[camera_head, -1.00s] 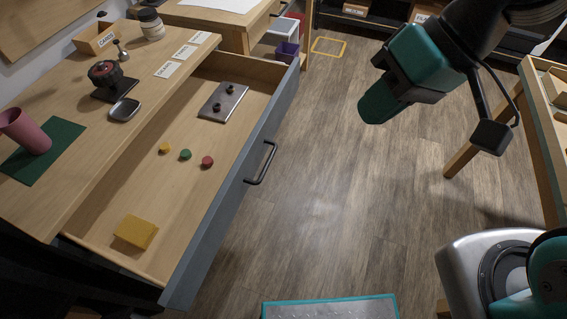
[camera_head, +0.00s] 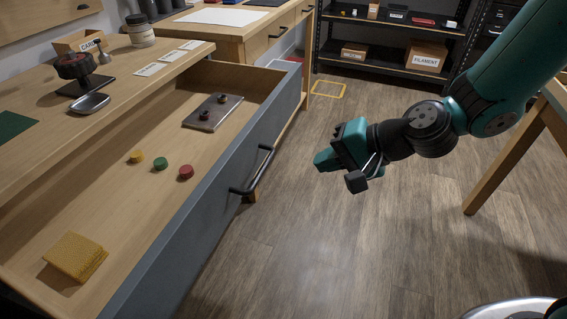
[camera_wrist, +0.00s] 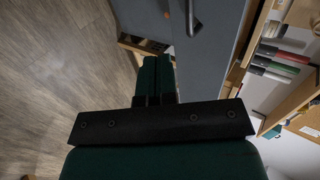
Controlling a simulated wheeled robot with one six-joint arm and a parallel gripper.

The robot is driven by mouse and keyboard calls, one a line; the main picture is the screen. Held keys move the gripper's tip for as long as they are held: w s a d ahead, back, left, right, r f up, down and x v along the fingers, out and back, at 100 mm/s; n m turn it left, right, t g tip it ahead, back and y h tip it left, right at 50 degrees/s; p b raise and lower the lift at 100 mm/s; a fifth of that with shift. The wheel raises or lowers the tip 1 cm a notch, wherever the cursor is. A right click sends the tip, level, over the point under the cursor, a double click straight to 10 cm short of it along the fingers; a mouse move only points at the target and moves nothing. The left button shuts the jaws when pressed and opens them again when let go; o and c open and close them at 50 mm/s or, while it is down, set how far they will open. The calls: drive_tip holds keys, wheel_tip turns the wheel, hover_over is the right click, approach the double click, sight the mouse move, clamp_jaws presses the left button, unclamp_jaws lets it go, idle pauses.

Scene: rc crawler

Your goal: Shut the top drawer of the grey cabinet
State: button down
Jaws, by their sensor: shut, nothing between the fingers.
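The top drawer (camera_head: 215,190) of the grey cabinet is pulled well out. It has a grey front and a dark bar handle (camera_head: 258,172). In the drawer are a metal plate with two dark knobs (camera_head: 212,113), yellow (camera_head: 136,157), green (camera_head: 161,163) and red (camera_head: 186,172) discs, and a yellow sponge-like block (camera_head: 75,257). My gripper (camera_head: 322,161) is shut and empty, in front of the drawer front and to the right of the handle, apart from it. In the wrist view, the shut fingers (camera_wrist: 156,75) point toward the grey front (camera_wrist: 208,60), with part of the handle (camera_wrist: 193,18) at the top.
The cabinet top holds a black-knobbed device (camera_head: 76,70), a small metal dish (camera_head: 88,103), a jar (camera_head: 140,30) and white labels. A shelf with boxes (camera_head: 426,55) stands at the back. A wooden table leg (camera_head: 500,165) is at right. The floor between is clear.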

drive_tip(key=w+a+f, duration=0.2)
drive_tip(key=w+a, duration=0.1)
drive_tip(key=a, duration=0.4)
drive_tip(key=shift+a+f, duration=0.25)
drive_tip(key=shift+a, duration=0.1)
drive_tip(key=shift+w+a, duration=0.1)
